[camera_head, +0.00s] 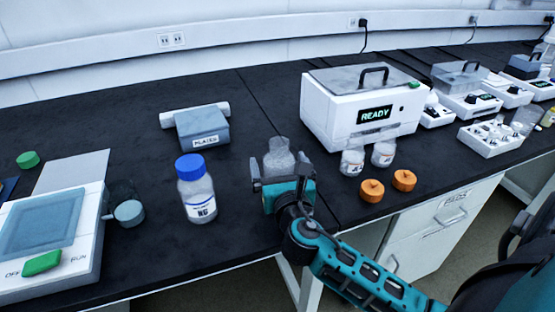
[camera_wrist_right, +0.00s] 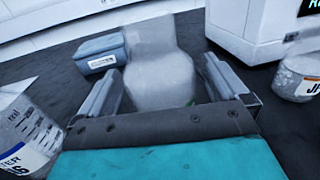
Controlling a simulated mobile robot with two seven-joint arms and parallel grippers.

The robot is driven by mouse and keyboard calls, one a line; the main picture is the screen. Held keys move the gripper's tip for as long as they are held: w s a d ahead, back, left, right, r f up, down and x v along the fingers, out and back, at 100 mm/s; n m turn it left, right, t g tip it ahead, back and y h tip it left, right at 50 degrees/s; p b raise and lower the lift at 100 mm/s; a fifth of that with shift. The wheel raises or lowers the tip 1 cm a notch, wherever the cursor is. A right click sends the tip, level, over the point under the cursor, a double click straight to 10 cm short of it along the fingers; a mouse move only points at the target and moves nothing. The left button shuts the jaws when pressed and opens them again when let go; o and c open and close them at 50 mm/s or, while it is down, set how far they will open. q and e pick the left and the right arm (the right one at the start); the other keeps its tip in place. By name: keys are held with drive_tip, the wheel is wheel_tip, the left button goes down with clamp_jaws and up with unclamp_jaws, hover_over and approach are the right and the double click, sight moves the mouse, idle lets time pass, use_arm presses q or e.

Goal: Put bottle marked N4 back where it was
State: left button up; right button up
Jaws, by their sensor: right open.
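An uncapped, clear greyish bottle (camera_head: 278,157) stands on the black bench in the middle of the head view. Its label is not visible, so I cannot read whether it is N4. My right gripper (camera_head: 281,180) is open at this bottle, with its fingers on either side. In the right wrist view the same bottle (camera_wrist_right: 155,65) stands between the two fingers, with gaps that are hard to judge. A blue-capped bottle (camera_head: 197,190), with a label that seems to read N6, stands to the left. My left gripper is not in view.
A grey box (camera_head: 203,126) lies behind. A white instrument reading READY (camera_head: 340,115) stands back right. Two small jars (camera_head: 352,161) and two orange caps (camera_head: 372,190) are right of the gripper. A white device (camera_head: 50,250) with a green switch stands left. Bare bench lies between.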

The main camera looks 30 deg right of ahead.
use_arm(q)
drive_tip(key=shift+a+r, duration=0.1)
use_arm(e)
drive_tip(key=v, duration=1)
drive_tip(key=shift+s, duration=0.1)
